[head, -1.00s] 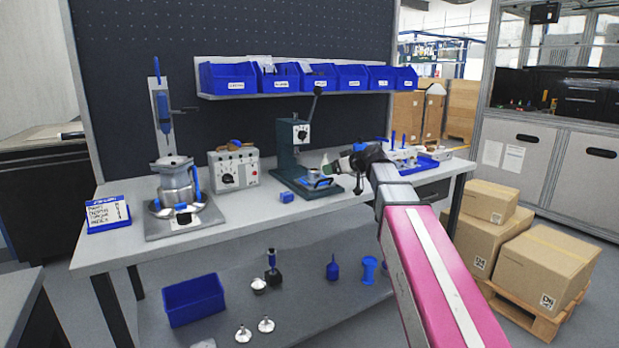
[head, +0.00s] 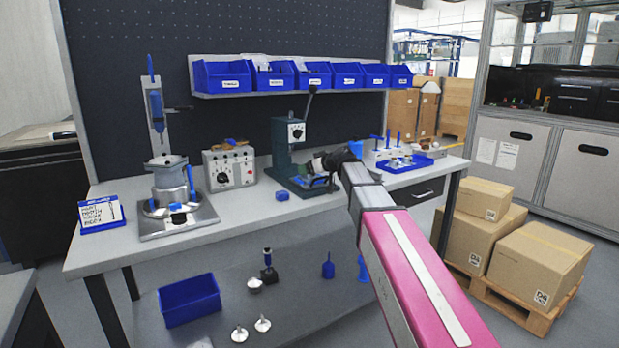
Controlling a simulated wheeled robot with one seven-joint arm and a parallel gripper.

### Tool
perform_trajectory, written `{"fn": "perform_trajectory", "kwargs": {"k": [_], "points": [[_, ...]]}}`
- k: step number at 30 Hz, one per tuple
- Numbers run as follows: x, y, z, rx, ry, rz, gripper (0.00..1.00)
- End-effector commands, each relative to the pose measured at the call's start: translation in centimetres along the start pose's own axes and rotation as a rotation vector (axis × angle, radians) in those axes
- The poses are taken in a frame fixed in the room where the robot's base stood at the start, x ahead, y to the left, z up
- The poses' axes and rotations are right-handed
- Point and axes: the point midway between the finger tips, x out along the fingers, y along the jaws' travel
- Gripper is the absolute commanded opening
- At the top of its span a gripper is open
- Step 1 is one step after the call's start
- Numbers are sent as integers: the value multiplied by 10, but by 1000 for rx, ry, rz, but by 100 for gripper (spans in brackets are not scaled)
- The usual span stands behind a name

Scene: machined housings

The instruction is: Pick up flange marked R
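No letter R is readable on any part, so I cannot tell which is the flange marked R. Small silver flange-like parts lie in the blue tray (head: 428,161) at the bench's right. More silver discs with stems, one of them a silver disc (head: 262,324), stand on the lower shelf. My gripper (head: 314,172) is at the green press (head: 283,150), over or beside its base. It is small, dark and partly hidden by my arm, so I cannot tell whether it is open or holds anything.
A metal housing (head: 167,176) stands in a fixture at the bench's left, beside a grey control box (head: 231,169). Blue bins (head: 222,76) line the shelf above. The bench front left of the press is mostly clear.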

Motion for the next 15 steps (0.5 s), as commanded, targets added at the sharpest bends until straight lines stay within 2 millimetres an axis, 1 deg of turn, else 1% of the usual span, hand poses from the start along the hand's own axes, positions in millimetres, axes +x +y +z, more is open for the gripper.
{"fn": "perform_trajectory", "kwargs": {"k": [1, 2, 8, 9, 11, 12, 14, 15], "points": [[6, 1, 0, 0, -1, 0, 82], [8, 1, 0, 0, -1, 0, 82], [8, 0, 1, 0, 0, 0, 82], [8, 0, 0, 0, 0, 0, 76], [8, 0, 0, 0, 0, 0, 56], [8, 0, 0, 0, 0, 0, 43], [8, 0, 0, 0, 0, 0, 23], [8, 0, 0, 0, 0, 0, 15]]}}
